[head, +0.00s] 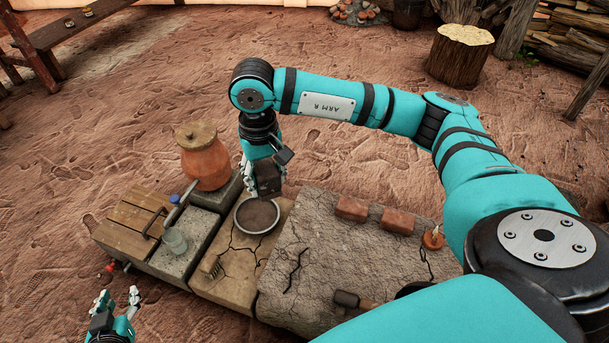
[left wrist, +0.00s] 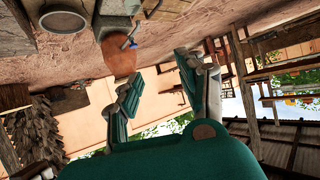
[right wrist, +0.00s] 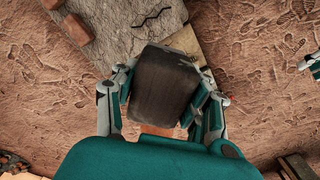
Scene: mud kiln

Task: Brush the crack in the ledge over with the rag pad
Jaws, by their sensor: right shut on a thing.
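The rag pad looks like a dark grey-brown block (head: 267,178). My right gripper (head: 262,176) is shut on it and holds it above the far rim of the round bowl (head: 240,231). In the right wrist view the pad (right wrist: 165,85) sits between both fingers and hides the bowl. The grey stone ledge (head: 345,255) carries a dark zigzag crack (head: 294,271), right of the bowl. The crack (right wrist: 152,18) also shows in the right wrist view, beyond the pad. My left gripper (head: 117,308) is open and empty, low at the left, off the ledge.
The bowl holds brown matter. An orange lidded jar (head: 204,160), a glass (head: 174,240), a wooden crate (head: 130,222) and a small brush (head: 211,266) stand left. Two bricks (head: 352,208) and a hammer (head: 352,301) lie on the ledge. The tan slab also has thin cracks.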

